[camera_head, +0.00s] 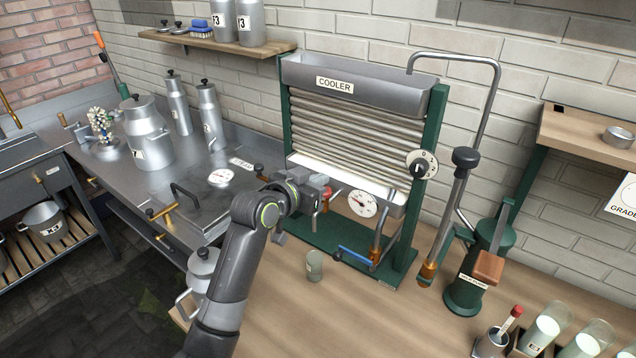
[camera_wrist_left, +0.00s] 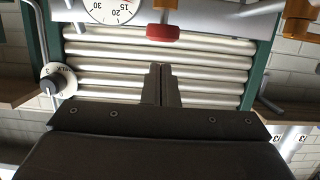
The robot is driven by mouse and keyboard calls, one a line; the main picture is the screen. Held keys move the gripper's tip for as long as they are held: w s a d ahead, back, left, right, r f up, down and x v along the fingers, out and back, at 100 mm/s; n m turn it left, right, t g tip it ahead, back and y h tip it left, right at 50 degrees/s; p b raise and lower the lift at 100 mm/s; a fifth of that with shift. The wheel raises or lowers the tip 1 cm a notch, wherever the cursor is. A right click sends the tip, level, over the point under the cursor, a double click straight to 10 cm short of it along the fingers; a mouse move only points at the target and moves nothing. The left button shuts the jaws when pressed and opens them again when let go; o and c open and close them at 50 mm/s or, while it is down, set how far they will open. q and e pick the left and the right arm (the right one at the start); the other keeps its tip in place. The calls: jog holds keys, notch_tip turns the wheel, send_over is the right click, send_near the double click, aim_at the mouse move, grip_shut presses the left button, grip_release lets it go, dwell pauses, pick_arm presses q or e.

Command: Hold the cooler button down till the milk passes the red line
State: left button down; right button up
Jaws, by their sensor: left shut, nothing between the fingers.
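The cooler (camera_head: 345,130), with green posts and stacked pale tubes, stands on the wooden bench by the wall. A red button (camera_head: 327,193) shows low on its front; the left wrist view, upside down, shows it too (camera_wrist_left: 162,33). My left gripper (camera_head: 318,192) is at the cooler's lower front, close to the button. Its fingers (camera_wrist_left: 161,72) are shut and empty. In the wrist view a gap shows between fingertips and button; I cannot tell its depth. White, probably milk, shows in the lower trough (camera_head: 335,174). I cannot make out a red line. My right gripper is not in view.
A round dial (camera_head: 362,203) sits right of the button, with a blue-handled valve (camera_head: 355,256) below. A small cup (camera_head: 314,265) stands on the bench. A green hand pump (camera_head: 480,270) and milk glasses (camera_head: 545,330) are at right. The bench front is mostly clear.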

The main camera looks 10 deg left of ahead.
pick_arm(q)
jog(key=shift+s+f, duration=0.1)
jog(key=shift+f, duration=0.8)
